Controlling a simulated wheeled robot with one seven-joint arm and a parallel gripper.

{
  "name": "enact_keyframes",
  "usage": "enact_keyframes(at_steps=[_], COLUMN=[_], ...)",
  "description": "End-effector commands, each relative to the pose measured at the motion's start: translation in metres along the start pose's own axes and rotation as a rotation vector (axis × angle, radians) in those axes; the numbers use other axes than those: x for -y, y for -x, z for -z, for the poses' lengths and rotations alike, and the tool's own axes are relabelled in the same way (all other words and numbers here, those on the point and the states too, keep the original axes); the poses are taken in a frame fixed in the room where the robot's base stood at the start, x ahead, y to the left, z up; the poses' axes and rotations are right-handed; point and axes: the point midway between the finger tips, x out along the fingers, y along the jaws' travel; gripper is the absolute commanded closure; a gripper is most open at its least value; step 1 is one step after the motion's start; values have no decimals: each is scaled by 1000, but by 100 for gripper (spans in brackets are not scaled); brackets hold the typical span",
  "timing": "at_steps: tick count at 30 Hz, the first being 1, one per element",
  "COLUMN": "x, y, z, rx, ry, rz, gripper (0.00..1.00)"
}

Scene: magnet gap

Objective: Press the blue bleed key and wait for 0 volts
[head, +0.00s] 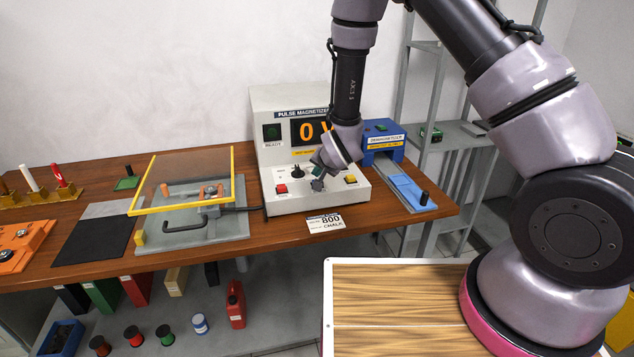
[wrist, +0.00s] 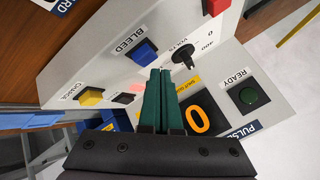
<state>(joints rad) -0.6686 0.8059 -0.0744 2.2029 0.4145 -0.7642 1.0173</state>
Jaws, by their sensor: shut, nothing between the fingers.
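The grey pulse magnetizer (head: 262,115) stands on the wooden bench, and its orange display (head: 305,132) reads 0, with the rest partly behind my arm. The zero also shows in the wrist view (wrist: 196,119). The blue key (wrist: 143,52) beside the BLEED label is on the sloping panel. My gripper (head: 318,183) is over the panel, fingers shut and empty, pointing down at it. In the wrist view the fingertips (wrist: 160,71) are right beside the blue key; I cannot tell whether they touch it. In the head view the gripper largely hides the key.
A red key (head: 282,188), a black volts knob (head: 297,172) and a yellow charge key (head: 350,179) share the panel. The READY lamp (wrist: 248,96) is dark green. A yellow-framed clear guard (head: 233,165) stands left, a blue demagnetizer (head: 382,130) right.

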Motion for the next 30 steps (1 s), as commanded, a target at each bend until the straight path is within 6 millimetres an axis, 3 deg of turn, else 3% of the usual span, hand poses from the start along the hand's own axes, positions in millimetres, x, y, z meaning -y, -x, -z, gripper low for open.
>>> enact_keyframes(at_steps=[7, 21, 30], x=[3, 24, 25], y=[3, 33, 35], z=[3, 24, 25], rx=[-1, -1, 0], ry=[-1, -1, 0], rz=[1, 0, -1], gripper=[100, 100, 100])
